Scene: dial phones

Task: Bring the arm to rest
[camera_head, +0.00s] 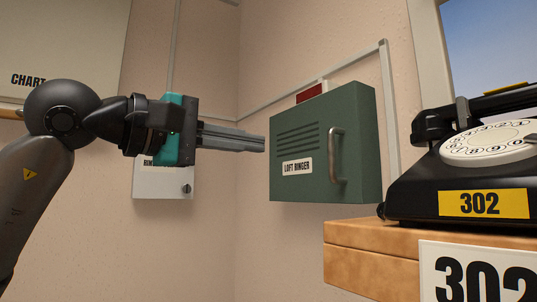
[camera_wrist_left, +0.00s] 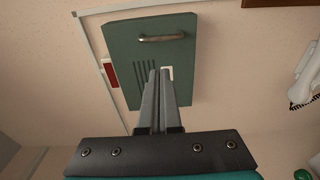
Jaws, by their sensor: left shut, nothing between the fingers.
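My left arm comes in from the left in the head view. Its left gripper (camera_head: 262,143) is shut and empty, pointing right towards a green wall box labelled "LOFT RINGER" (camera_head: 320,150). In the head view the fingertips appear just left of the box; whether they touch it I cannot tell. In the left wrist view the shut fingers (camera_wrist_left: 158,75) lie over the lower part of the same green box (camera_wrist_left: 178,58), partly covering its white label. My right gripper is in neither view.
A black dial phone (camera_head: 470,185) marked 302 sits on a wooden shelf (camera_head: 350,258) at the right. A white box (camera_head: 150,185) hangs on the wall behind my left gripper. Conduits (camera_head: 300,85) run along the wall. A window (camera_head: 495,40) is at upper right.

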